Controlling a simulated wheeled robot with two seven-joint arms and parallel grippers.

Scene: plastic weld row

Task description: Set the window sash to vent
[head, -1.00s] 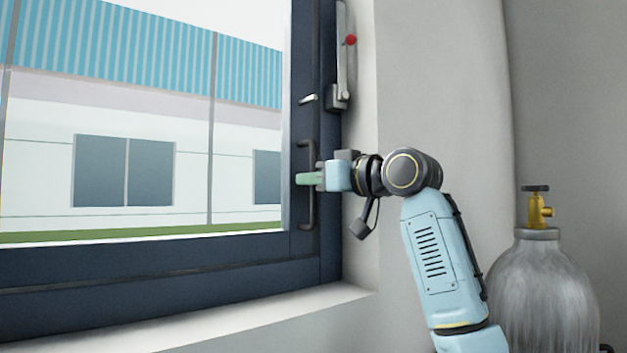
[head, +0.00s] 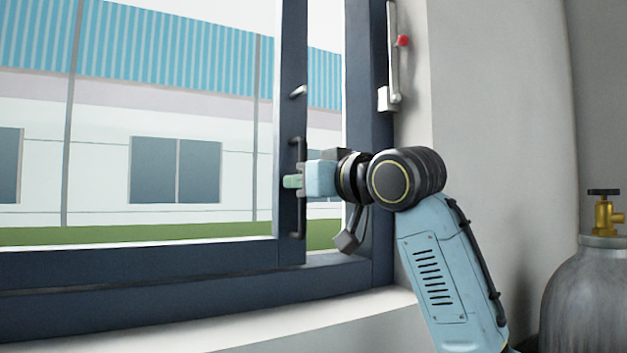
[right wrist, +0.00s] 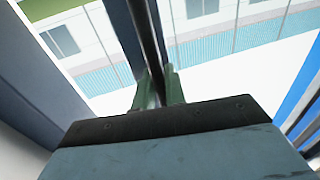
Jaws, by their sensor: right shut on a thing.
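The dark blue window sash (head: 290,240) stands apart from its fixed frame (head: 383,235) in the head view. A gap between them shows grass and a wall outside. A dark upright pull handle (head: 298,228) is on the sash's right stile, with a small silver lever (head: 298,92) above it. My right gripper (head: 292,181) is shut on the pull handle at about mid-height. In the right wrist view the green fingers (right wrist: 158,90) sit either side of the dark handle bar (right wrist: 150,40). My left gripper is out of view.
A metal stay bar (head: 393,60) with a red knob (head: 403,41) is on the frame's right side. A grey gas cylinder (head: 590,300) with a brass valve (head: 607,215) stands at the right. A pale sill (head: 330,312) runs below the window.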

